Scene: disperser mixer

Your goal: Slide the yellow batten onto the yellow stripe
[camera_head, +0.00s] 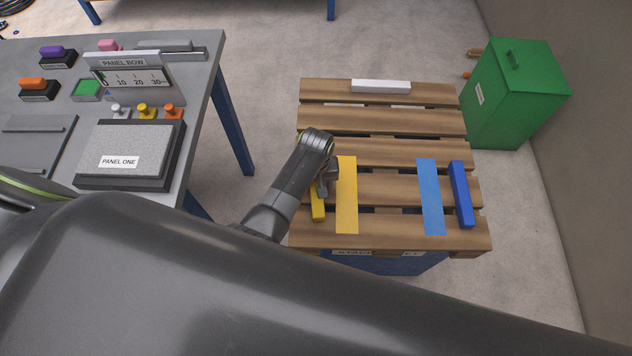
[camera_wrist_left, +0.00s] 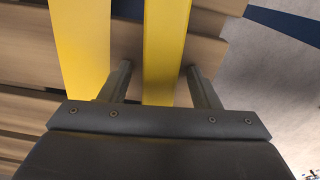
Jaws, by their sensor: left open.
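The yellow batten (camera_head: 317,205) lies on the wooden pallet (camera_head: 384,153) near its left edge, just left of the flat yellow stripe (camera_head: 346,205) and roughly parallel to it. My left gripper (camera_head: 325,184) is over the batten and hides part of it in the head view. In the left wrist view the batten (camera_wrist_left: 166,40) runs between the two open fingers of my left gripper (camera_wrist_left: 158,72), with a finger on each side. The yellow stripe (camera_wrist_left: 82,45) is left of the fingers there. Contact cannot be told. My right gripper is not in view.
A blue stripe (camera_head: 431,197) and a blue batten (camera_head: 461,194) are at the pallet's right. A white batten (camera_head: 381,87) lies at its far edge. A green bin (camera_head: 515,95) stands behind right. A grey table with panels (camera_head: 130,155) is at the left.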

